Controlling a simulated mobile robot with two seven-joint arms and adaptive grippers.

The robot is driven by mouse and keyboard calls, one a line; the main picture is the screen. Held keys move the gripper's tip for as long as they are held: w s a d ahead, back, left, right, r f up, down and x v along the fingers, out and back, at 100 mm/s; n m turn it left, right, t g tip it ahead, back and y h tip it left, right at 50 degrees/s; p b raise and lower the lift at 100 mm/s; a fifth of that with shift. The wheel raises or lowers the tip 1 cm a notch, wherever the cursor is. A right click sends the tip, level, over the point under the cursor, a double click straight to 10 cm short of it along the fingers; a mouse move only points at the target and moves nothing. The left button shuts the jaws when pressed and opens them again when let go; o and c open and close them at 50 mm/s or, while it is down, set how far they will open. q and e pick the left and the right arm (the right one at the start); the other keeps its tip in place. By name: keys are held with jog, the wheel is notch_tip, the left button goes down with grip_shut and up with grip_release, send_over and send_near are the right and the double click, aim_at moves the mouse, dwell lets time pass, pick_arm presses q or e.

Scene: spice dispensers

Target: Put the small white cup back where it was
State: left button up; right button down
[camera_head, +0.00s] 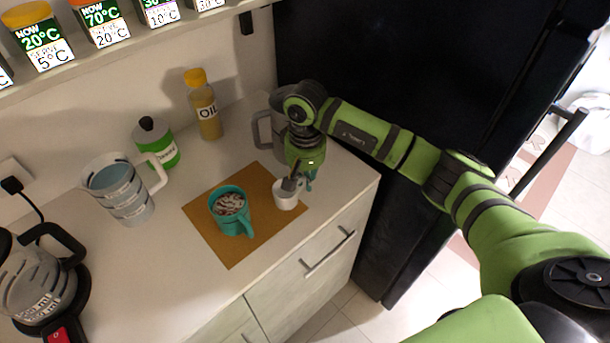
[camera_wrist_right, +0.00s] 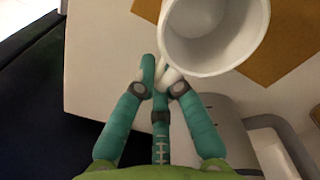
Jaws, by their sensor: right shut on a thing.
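The small white cup (camera_head: 285,199) is upright at the right part of the brown mat (camera_head: 236,252). I cannot tell whether its base touches the mat. My right gripper (camera_head: 297,183) reaches down from behind and right, shut on the cup's handle. In the right wrist view the teal fingers (camera_wrist_right: 160,76) close together at the handle, and the white cup (camera_wrist_right: 208,35) looks empty, its top cut by the frame edge. A teal mug (camera_head: 230,207) with dark and light contents stands on the mat to the left of the cup. My left gripper is not in view.
A grey pitcher (camera_head: 278,138) stands behind my right gripper. An oil bottle (camera_head: 204,106), a green jar (camera_head: 156,146), a measuring jug (camera_head: 119,190) and a coffee maker (camera_head: 44,285) line the counter's back and left. The front mat edge is clear.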

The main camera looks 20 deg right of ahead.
jog(key=shift+f, duration=0.2)
jog(key=shift+f+b, duration=0.2)
jog(key=shift+b, duration=0.1)
jog(key=c, duration=1.3)
grip_release()
jog(key=shift+c, duration=0.2)
